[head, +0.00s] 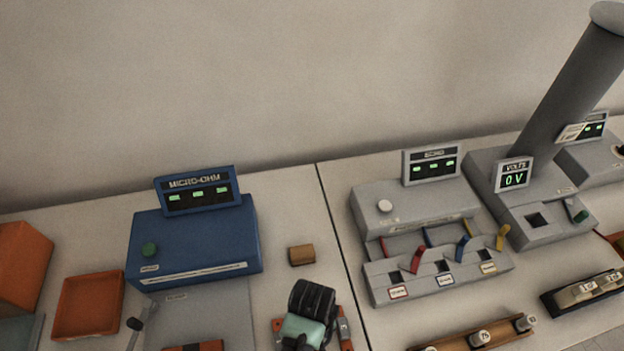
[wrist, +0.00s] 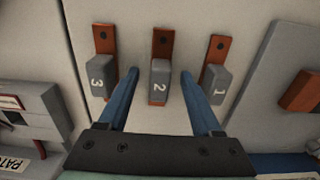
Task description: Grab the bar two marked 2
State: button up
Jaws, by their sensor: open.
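Bar two (wrist: 158,84), a grey block marked 2 on a copper-coloured strip, stands between the bar marked 3 (wrist: 101,80) and the bar marked 1 (wrist: 216,84) in the wrist view. My gripper (wrist: 160,82) is open, with one blue finger on each side of bar two. The left finger is in the gap toward bar 3, and the right finger overlaps the edge of bar 1. I cannot tell whether the fingers touch the bars.
The blue micro-ohm meter (head: 195,240) stands left of my gripper in the head view. A small brown block (head: 301,255) lies behind it. An orange tray (head: 88,305) is at far left. A grey unit with coloured levers (head: 437,273) stands to the right.

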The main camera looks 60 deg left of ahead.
grip_shut()
dwell(0.3)
dwell(0.3)
